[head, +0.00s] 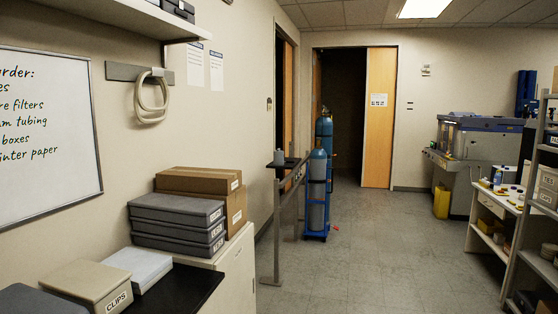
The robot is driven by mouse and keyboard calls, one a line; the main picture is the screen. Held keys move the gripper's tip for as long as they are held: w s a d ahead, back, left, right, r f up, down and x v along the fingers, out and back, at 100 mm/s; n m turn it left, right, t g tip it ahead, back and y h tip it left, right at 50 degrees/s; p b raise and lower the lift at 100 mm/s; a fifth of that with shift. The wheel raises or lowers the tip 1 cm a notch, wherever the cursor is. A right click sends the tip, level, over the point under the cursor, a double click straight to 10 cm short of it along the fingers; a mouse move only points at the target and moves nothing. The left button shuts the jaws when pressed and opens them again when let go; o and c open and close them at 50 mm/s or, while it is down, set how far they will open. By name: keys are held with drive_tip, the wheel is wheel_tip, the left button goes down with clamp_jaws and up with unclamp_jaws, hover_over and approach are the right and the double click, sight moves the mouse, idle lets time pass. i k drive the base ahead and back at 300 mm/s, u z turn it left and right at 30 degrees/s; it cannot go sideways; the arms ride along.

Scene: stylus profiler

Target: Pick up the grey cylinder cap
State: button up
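A small grey upright cylindrical thing (279,157) stands on a small black shelf (284,165) on the grey post-and-rail stand, left of the gas cylinders. It looks like the grey cylinder cap, but it is too small and far to be sure. A front gas cylinder (317,200), blue on top and grey below, stands upright in a blue cart. Another blue cylinder (325,128) is behind it. My gripper is not in view, so how it stands to the cap does not show.
A grey post-and-rail stand (279,235) rises beside the left wall. A counter with grey boxes (178,221), cartons and a CLIPS box (88,284) fills the near left. Open shelving (527,220) and a bench stand at right. The middle floor (370,255) is clear towards a dark doorway.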

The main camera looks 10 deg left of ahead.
sight(278, 155)
drive_tip(key=z, duration=1)
drive_tip(key=k, duration=1.3)
drive_tip(key=z, duration=0.6)
drive_tip(key=i, duration=1.15)
drive_tip(key=u, duration=0.75)
drive_tip(key=i, duration=2.5)
drive_tip(key=u, duration=0.6)
drive_tip(key=i, duration=2.5)
drive_tip(key=u, duration=0.35)
drive_tip(key=i, duration=2.5)
drive_tip(key=u, duration=0.6)
drive_tip(key=i, duration=1.6)
drive_tip(key=u, duration=1.1)
drive_tip(key=i, duration=0.9)
drive_tip(key=u, duration=1)
